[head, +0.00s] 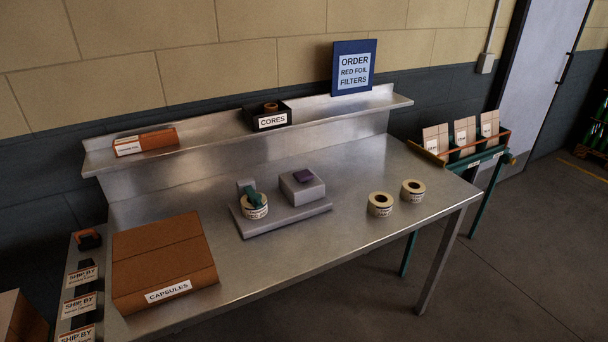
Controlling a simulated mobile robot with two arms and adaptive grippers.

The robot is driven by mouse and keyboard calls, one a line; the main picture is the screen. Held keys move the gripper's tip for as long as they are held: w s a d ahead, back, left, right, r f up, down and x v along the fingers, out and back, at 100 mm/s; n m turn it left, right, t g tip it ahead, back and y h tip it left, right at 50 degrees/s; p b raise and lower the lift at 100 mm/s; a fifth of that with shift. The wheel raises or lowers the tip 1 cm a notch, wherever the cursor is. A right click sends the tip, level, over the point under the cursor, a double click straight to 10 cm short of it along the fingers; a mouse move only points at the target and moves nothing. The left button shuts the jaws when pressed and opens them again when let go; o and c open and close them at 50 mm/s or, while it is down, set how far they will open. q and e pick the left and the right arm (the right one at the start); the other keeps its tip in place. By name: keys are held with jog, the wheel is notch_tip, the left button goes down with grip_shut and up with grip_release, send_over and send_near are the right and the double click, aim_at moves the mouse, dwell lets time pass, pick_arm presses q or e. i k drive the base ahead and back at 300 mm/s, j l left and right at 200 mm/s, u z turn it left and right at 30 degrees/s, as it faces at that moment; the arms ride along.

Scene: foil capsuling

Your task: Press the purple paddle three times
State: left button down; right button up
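I cannot tell from this view whether the paddle is pressed down. Neither of my grippers shows in the head view.
A brown CAPSULES box (163,262) fills the table's left front. Two loose label rolls (380,204) (412,190) stand to the right. A shelf (240,127) behind holds a CORES bin (270,118) and an order sign (353,68). The steel between machine and rolls is clear.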

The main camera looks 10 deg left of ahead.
aim_at(301, 176)
jog(key=i+l+u, duration=0.2)
jog(key=l, duration=0.3)
jog(key=l+u, duration=0.2)
jog(key=l, duration=0.3)
jog(key=i+l+u, duration=0.2)
jog(key=l, duration=0.35)
jog(key=k, duration=0.1)
